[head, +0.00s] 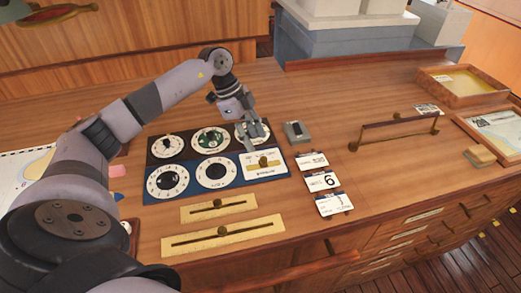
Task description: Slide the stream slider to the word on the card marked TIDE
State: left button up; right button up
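A white plate (272,171) with a brass slider knob (263,162) and small words along its top is set in the lower right of a blue and black dial panel. Two more brass sliders, a short one (236,207) and a long one (252,231), lie in front of the panel. Their labels are too small to read. Three cards, a top one (312,160), a middle one with a 6 (322,182) and a bottom one (333,203), stand to the right; I cannot read which says TIDE. My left gripper (254,142) is just above and behind the white plate's knob; its fingertips are small and unclear.
Several round dials (166,182) fill the rest of the panel. A small grey box (296,132) stands right of the gripper. A raised rail (398,127), a sponge-like block (480,156) and a wooden tray (463,84) are farther right. The wood between is clear.

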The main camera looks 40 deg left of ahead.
aim_at(263, 158)
pick_arm(q)
jog(key=p+x, duration=0.1)
jog(key=x, duration=0.5)
jog(key=shift+d+f, duration=0.15)
jog(key=shift+d, duration=0.05)
grip_shut()
dwell(0.6)
